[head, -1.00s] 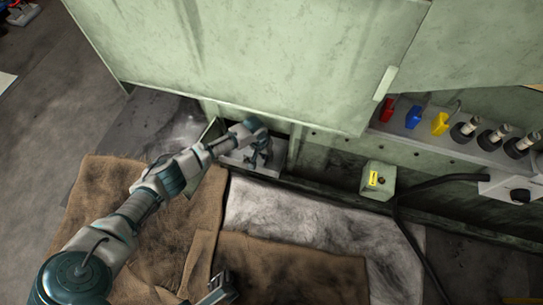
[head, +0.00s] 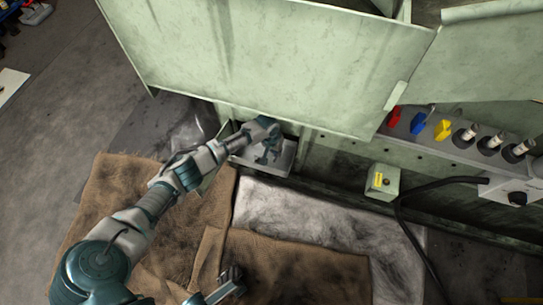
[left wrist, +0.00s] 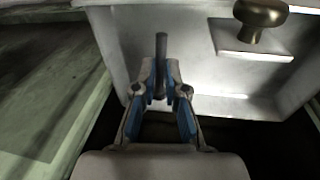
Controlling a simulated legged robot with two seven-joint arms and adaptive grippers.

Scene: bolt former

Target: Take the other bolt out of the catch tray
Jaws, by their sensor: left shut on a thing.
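My left gripper (left wrist: 160,94) is shut on a dark, slim bolt (left wrist: 161,50), which stands upright between the blue-lined fingertips in the left wrist view. The pale catch tray (left wrist: 122,48) is right behind the bolt; I cannot tell whether the bolt still touches it. In the head view the left gripper (head: 268,154) is at the tray (head: 286,158), at the foot of the green machine, and the bolt is too small to make out. Part of my right gripper (head: 226,288) shows at the bottom edge; its fingers are unclear.
A brass knob (left wrist: 260,14) sits close by on the tray's right. The green machine panel (head: 250,60) hangs above the left arm. A small box with a yellow label (head: 382,182) and a black cable (head: 430,183) are to the right. Brown cloths (head: 295,265) cover the floor.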

